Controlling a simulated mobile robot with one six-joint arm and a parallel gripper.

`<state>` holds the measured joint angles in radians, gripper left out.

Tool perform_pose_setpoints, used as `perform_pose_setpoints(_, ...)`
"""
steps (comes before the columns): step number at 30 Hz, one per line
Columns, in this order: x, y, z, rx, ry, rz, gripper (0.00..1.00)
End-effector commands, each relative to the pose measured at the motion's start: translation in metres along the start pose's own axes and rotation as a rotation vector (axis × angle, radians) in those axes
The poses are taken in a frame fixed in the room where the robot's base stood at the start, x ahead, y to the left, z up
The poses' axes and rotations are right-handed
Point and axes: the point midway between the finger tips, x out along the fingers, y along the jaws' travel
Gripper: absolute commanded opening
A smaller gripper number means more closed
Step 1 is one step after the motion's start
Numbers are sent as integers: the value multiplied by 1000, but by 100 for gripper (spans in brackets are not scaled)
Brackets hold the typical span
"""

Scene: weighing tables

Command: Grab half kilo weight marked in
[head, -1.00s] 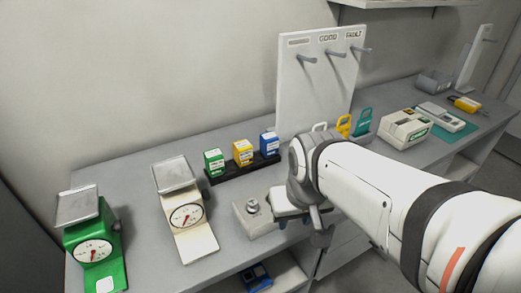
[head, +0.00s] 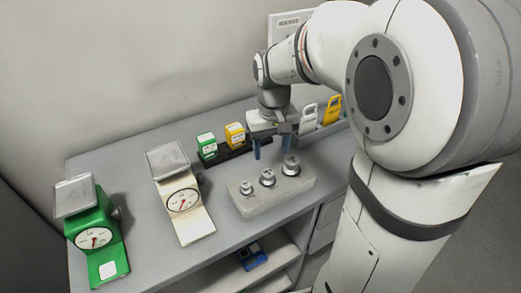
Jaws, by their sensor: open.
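Three metal weights stand in a row on a pale grey block (head: 276,202) on the table. The smallest weight (head: 246,188) is at the left, the middle weight (head: 267,178) is between, and the largest weight (head: 291,166) is at the right. Their markings are too small to read, so I cannot tell which is the half kilo. My gripper (head: 271,150) is open and empty, pointing down. Its blue fingers appear above and behind the block, close to the largest weight in the picture. I see no contact with any weight.
A green scale (head: 97,240) and a cream scale (head: 186,222) stand to the left. Green (head: 207,146) and yellow (head: 235,135) boxes sit in a black rack behind. White (head: 308,115) and yellow (head: 331,108) tags stand behind right. A blue item (head: 252,257) lies on the lower shelf.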

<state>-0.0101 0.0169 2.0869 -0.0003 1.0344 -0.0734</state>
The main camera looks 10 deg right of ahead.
Motion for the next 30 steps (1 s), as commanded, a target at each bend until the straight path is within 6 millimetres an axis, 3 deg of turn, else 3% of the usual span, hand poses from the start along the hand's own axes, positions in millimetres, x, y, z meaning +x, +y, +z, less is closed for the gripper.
perform_pose_setpoints(18, 74, -8, -1, -2, -6, -1, 56)
perform_pose_setpoints(26, 77, -8, -1, -3, -3, -1, 56)
perform_pose_setpoints(30, 77, -9, -1, -3, -3, -1, 46)
